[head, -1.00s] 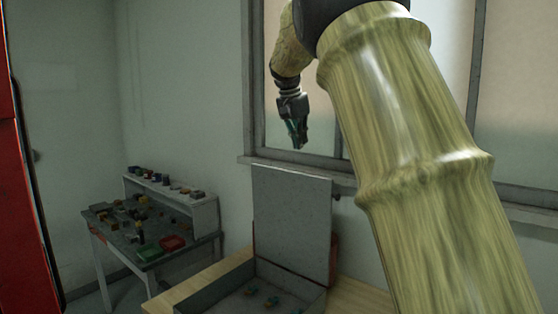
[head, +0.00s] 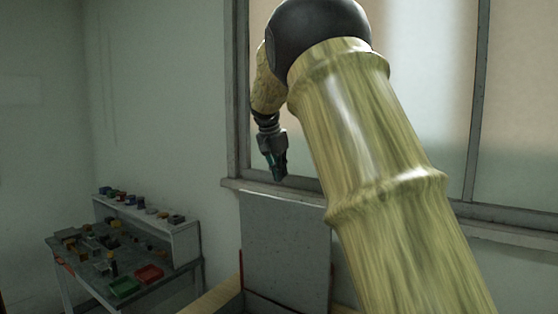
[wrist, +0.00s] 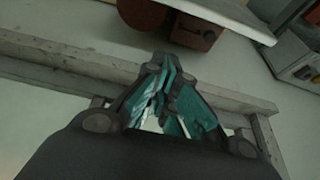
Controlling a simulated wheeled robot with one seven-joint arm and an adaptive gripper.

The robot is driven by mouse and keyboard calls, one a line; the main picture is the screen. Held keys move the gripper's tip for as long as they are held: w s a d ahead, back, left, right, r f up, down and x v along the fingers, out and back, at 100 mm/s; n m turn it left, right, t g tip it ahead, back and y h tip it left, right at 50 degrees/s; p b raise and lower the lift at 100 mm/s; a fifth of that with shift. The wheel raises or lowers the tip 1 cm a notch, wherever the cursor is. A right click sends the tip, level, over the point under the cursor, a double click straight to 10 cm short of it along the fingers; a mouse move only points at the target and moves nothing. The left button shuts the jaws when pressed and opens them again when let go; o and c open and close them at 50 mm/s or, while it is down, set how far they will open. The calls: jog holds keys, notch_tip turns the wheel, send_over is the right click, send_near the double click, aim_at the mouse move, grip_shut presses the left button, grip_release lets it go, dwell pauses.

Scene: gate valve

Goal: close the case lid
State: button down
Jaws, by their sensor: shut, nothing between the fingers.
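The case lid (head: 285,245) is a flat grey panel standing upright at the bottom middle of the head view. Only a little of the case body (head: 262,304) shows below it, cut off by the frame's lower edge. My gripper (head: 280,178) hangs fingers down just above the lid's top edge, in front of the window; I cannot tell whether it is in front of or behind the lid. In the wrist view its teal-padded fingers (wrist: 165,70) are together with nothing held between them.
A wooden table edge (head: 212,299) shows beside the case. A small bench (head: 120,262) with red and green trays and several small parts stands at the left. The window sill (head: 270,190) runs behind the lid. A reddish-brown box (wrist: 190,27) shows at the wrist view's top.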

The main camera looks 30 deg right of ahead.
jog(key=f+p, duration=0.1)
jog(key=a+f+p, duration=0.1)
jog(key=f, duration=0.1)
jog(key=a+f+p, duration=0.1)
jog(key=p, duration=0.1)
jog(key=shift+s+f, duration=0.35)
jog(key=shift+s, duration=0.05)
jog(key=shift+a, duration=0.25)
